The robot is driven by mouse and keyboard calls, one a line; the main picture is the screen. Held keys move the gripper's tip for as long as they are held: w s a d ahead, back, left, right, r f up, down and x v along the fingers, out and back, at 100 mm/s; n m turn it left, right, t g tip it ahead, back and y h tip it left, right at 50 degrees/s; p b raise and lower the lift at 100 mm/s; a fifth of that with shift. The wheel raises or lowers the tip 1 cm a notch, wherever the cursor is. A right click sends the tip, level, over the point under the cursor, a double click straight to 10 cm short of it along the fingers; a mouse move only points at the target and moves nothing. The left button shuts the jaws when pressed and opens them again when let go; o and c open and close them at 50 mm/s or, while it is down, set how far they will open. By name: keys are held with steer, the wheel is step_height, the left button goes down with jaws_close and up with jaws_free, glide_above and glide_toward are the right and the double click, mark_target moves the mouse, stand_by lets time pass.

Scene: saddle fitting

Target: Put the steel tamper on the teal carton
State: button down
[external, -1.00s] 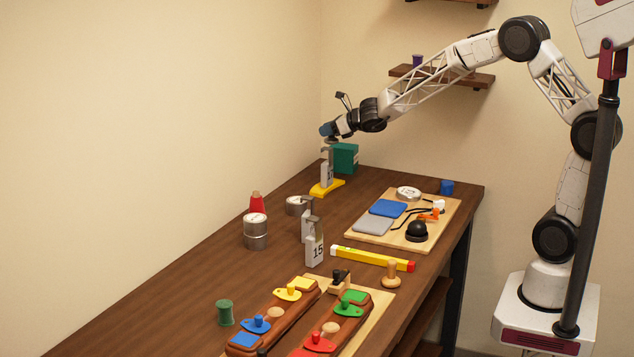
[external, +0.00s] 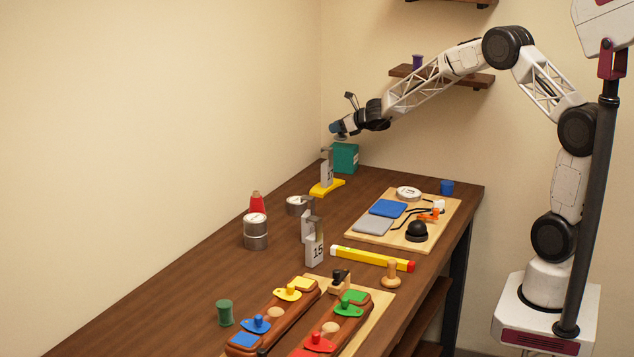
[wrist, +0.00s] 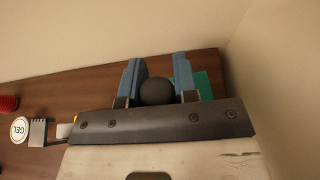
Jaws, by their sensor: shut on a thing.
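The teal carton (external: 346,160) stands at the far end of the table near the wall corner. My gripper (external: 337,128) is above it, slightly to its left in the external view. In the wrist view my gripper (wrist: 158,78) is shut on the dark round knob of the steel tamper (wrist: 157,92). The tamper's steel base (external: 341,138) shows small under the gripper in the external view, just above the carton's top; I cannot tell whether they touch. In the wrist view the carton (wrist: 204,86) is partly hidden behind the right finger.
A grey upright block on a yellow base (external: 325,188) stands just left of the carton. Grey numbered blocks (external: 314,250), steel tins (external: 256,240) and a red bottle (external: 257,203) stand nearer. A wooden board (external: 440,215) with several items lies to the right.

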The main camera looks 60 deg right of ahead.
mark_target(339, 134)
steer(key=shift+f, duration=1.5)
steer(key=shift+f, duration=0.15)
steer(key=c, duration=0.9)
jaws_free()
steer(key=shift+v, duration=3.85)
